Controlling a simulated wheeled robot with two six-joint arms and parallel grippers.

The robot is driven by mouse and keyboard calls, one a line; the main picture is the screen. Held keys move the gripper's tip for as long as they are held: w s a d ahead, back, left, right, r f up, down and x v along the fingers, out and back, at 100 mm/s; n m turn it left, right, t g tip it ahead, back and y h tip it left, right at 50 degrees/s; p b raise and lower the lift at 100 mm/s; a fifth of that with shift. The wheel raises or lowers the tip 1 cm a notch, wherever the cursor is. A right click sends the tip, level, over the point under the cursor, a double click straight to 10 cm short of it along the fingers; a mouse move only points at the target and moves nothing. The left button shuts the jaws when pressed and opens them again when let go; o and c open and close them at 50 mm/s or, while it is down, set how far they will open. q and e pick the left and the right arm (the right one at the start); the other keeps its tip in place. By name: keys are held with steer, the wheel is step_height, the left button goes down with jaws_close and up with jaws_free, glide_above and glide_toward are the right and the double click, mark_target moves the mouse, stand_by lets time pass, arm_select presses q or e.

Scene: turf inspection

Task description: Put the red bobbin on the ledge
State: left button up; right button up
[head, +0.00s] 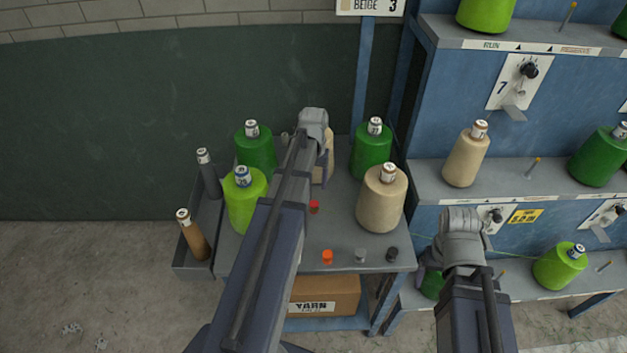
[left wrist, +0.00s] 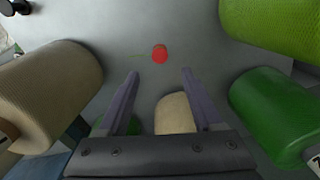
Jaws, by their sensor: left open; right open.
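The small red bobbin (head: 314,207) is on the grey table (head: 335,228), among the large yarn cones. In the left wrist view the red bobbin (left wrist: 160,54) lies just beyond the fingertips, apart from them. My left gripper (left wrist: 158,76) is open, with no bobbin between its fingers. In the head view its wrist covers the fingers. My right gripper (head: 434,262) is open near the rack, right of the table. Shelf edges show on the blue rack, including a middle shelf (head: 430,188); I cannot tell which is the ledge.
Green cones (head: 371,150), a lime cone (head: 245,200) and a beige cone (head: 382,200) crowd around the red bobbin. Orange (head: 327,257), grey (head: 361,256) and black (head: 392,255) small pieces line the front edge. A side tray (head: 190,268) holds two narrow tubes.

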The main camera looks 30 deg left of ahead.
arm_select(q)
steer(key=shift+r, duration=0.1)
steer(key=s+d+m, duration=0.1)
steer(key=s+d, duration=0.1)
steer(key=d, duration=0.6)
steer(key=s+d+m, duration=0.2)
steer(key=s+d, duration=0.1)
steer(key=d, duration=0.5)
steer(key=shift+d+y, duration=0.15)
steer(key=shift+y, duration=0.15)
steer(key=s+d+m, duration=0.1)
steer(key=s+d, duration=0.2)
steer(key=d, duration=0.1)
steer(key=s+d+m, duration=0.1)
steer(key=s+d, duration=0.2)
steer(key=d, duration=0.1)
steer(key=s+d+m, duration=0.2)
steer(key=s+d, duration=0.1)
steer(key=d, duration=0.1)
steer(key=shift+s+d+r+y, duration=0.1)
steer(key=shift+d+y, duration=0.2)
steer(key=shift+o, duration=0.5)
